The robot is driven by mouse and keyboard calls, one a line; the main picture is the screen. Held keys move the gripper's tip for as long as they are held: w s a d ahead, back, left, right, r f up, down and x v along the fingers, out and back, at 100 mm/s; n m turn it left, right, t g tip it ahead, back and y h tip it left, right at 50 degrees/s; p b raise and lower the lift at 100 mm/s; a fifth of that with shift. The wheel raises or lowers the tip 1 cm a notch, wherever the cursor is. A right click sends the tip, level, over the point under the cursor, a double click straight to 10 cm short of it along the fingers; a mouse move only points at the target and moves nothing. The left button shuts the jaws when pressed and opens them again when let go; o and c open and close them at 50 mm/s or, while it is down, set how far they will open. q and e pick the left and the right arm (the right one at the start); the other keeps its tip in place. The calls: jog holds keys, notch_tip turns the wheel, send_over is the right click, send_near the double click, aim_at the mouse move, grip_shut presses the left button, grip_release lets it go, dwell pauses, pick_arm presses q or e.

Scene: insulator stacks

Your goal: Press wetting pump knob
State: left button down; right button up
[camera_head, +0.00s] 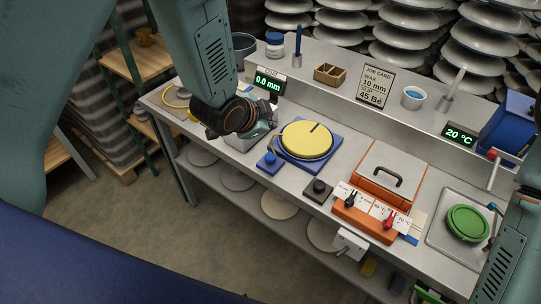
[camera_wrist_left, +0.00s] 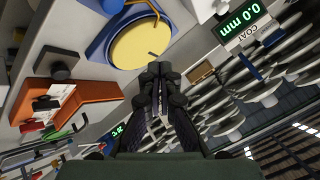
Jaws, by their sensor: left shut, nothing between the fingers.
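A small blue block with a round knob (camera_head: 269,161) stands beside a yellow disc (camera_head: 306,140) on a blue base; I take it as the pump knob, though no label shows. The blue knob also shows at the top edge of the left wrist view (camera_wrist_left: 112,5). A black knob on a dark block (camera_head: 319,188) sits farther right. My left gripper (camera_head: 240,121) is above the bench, left of the disc and behind the blue knob, apart from the knob. In the left wrist view its fingers (camera_wrist_left: 160,72) are shut and empty. My right gripper's fingers do not show.
An orange heater with dials (camera_head: 372,213), a lidded orange box (camera_head: 390,175) and a tray with a green lid (camera_head: 467,223) fill the right side. A raised shelf behind holds a wooden box (camera_head: 330,74) and a cup (camera_head: 413,97). The bench's front edge is near the blue knob.

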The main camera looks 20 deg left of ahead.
pick_arm(q)
jog(key=b, duration=0.7)
send_over(272, 154)
jog(key=s, duration=0.2)
jog(key=f, duration=0.7)
jog(key=shift+w+a+f, duration=0.1)
jog(key=shift+a+f, duration=0.1)
jog(key=shift+f, duration=0.65)
jog(key=shift+f, duration=0.15)
jog(key=shift+f+b, duration=0.25)
jog(key=shift+b, duration=0.05)
jog(key=shift+f+b, duration=0.6)
jog(key=shift+f, duration=0.25)
dwell(0.7)
jog(key=shift+r, duration=0.15)
jog(key=shift+r+p, duration=1.15)
